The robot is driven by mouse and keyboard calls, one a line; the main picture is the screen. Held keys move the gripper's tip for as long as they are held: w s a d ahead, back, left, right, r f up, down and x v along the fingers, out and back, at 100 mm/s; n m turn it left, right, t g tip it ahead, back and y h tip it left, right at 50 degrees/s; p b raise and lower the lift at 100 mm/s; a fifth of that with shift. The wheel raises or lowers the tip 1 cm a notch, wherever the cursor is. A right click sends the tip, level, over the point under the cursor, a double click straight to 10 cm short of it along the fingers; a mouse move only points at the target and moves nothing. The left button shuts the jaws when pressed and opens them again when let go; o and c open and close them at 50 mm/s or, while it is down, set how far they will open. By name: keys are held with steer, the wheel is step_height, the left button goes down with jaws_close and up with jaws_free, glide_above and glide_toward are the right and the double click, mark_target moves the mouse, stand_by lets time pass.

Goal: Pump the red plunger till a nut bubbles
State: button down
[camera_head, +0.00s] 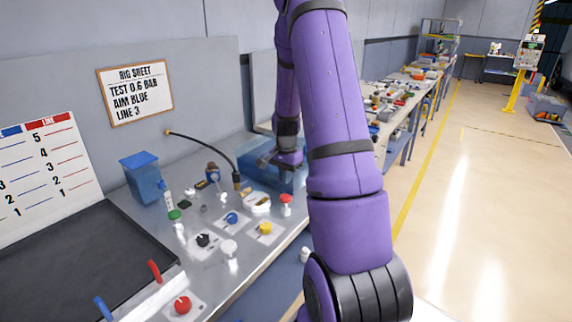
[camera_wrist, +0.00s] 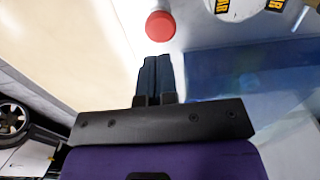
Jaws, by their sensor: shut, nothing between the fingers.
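The red plunger (camera_head: 286,199) is a red cap on a white body, standing on the bench near its front edge. In the wrist view its round red top (camera_wrist: 160,25) lies just beyond my fingertips, with a visible gap. My gripper (camera_head: 287,160) is at the blue water tank, behind the plunger in the head view. Its two dark fingers (camera_wrist: 157,70) are together and empty. The blue tank (camera_head: 258,172) is partly hidden by my arm; in the wrist view its blue area (camera_wrist: 240,75) fills the right side. I cannot make out a nut or bubbles.
Blue (camera_head: 231,218), yellow (camera_head: 265,228) and red (camera_head: 183,304) knobs sit on the bench. A black hose (camera_head: 215,143) arches beside the tank. A blue bin (camera_head: 142,180) stands near the wall. The rig sheet (camera_head: 136,92) reads "TEST 0.6 BAR, AIM BLUE LINE 3". Open floor lies right.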

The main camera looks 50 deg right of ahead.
mark_target(286, 197)
steer(key=shift+f, duration=3)
steer(key=shift+f, duration=0.1)
steer(key=shift+f, duration=1.3)
steer(key=shift+s, duration=0.1)
steer(key=shift+r, duration=0.1)
step_height(286, 197, up, 14)
steer(key=shift+r, duration=0.1)
